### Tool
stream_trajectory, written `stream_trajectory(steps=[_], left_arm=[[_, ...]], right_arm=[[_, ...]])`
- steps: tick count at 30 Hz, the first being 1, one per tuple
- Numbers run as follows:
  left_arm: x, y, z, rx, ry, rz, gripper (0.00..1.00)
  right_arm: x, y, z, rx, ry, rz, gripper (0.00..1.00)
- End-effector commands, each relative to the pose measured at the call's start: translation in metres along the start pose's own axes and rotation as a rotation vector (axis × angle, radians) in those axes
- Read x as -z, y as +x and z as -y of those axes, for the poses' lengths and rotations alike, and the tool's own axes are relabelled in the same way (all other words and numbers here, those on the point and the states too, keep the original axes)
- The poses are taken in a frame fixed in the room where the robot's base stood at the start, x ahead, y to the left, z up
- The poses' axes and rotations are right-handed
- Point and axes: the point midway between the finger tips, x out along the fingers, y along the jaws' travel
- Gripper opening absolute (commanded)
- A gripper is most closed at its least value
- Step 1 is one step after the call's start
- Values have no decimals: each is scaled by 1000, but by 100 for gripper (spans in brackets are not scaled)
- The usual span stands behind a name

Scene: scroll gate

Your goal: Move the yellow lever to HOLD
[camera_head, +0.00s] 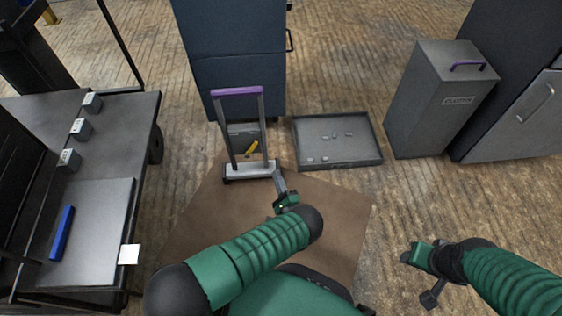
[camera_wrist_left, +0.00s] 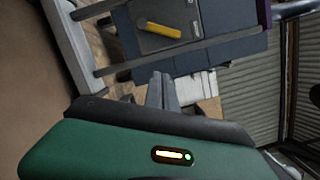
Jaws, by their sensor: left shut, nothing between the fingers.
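The yellow lever (camera_head: 251,149) sits on a grey box (camera_head: 241,138) behind an upright frame with a purple top bar (camera_head: 237,91). In the left wrist view the lever (camera_wrist_left: 163,30) lies slanted on the box's dark face. I cannot read a HOLD mark. My left gripper (camera_head: 279,180) is shut and empty, in front and to the right of the lever, apart from it. Its closed fingers (camera_wrist_left: 163,91) show below the lever in the left wrist view. My right gripper (camera_head: 418,262) is low at the right, far from the lever, and its jaws are unclear.
A grey tray (camera_head: 372,152) with several small pieces lies right of the frame. A grey bin (camera_head: 430,105) with a purple handle stands further right. A table (camera_head: 120,190) with a blue bar (camera_head: 62,233) is at the left. A blue cabinet (camera_head: 230,45) stands behind.

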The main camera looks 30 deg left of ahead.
Motion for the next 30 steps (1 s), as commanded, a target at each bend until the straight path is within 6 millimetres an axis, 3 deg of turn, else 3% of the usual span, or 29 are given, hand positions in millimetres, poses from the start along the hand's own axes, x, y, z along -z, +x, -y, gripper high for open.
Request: stream_trajectory(steps=[1,14,17,29,30], left_arm=[[0,-3,-8,12,21,10,0],[-2,0,-6,22,37,18,0],[-2,13,-7,20,36,19,0],[-3,99,-8,20,36,18,0],[-14,99,-4,20,39,17,0]], right_arm=[[-1,6,0,0,-1,-1,49],[-1,6,0,0,-1,-1,49],[-2,11,0,0,-1,-1,49],[-11,46,0,0,-1,-1,49],[-10,42,0,0,-1,0,49]])
